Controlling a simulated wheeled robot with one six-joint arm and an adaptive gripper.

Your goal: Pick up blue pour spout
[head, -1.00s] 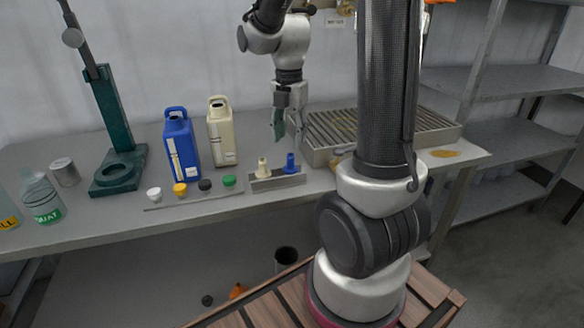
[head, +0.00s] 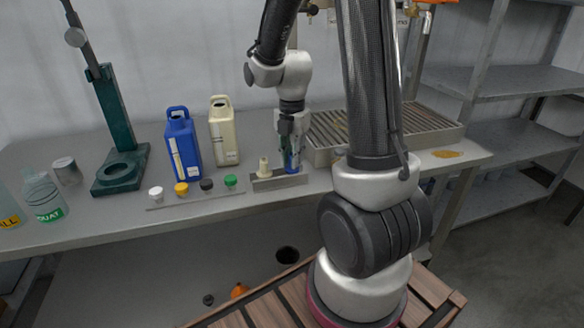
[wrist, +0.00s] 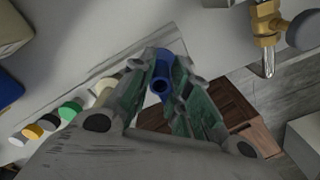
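The blue pour spout (head: 291,168) stands upright at the right end of a small grey holder (head: 264,184) on the bench. My gripper (head: 291,160) has come down over it from above, with one finger on each side. In the wrist view the blue spout (wrist: 162,76) lies between the fingertips (wrist: 164,70), its round opening facing the camera. The fingers look open around it; whether the pads touch it I cannot tell. The cream spout (head: 263,166) stands just left in the same holder.
White, yellow, black and green caps (head: 206,185) sit in a row to the left. A blue jug (head: 182,145) and a cream jug (head: 223,135) stand behind. A slatted grey tray (head: 420,122) lies close on the right. The bench's front edge is near.

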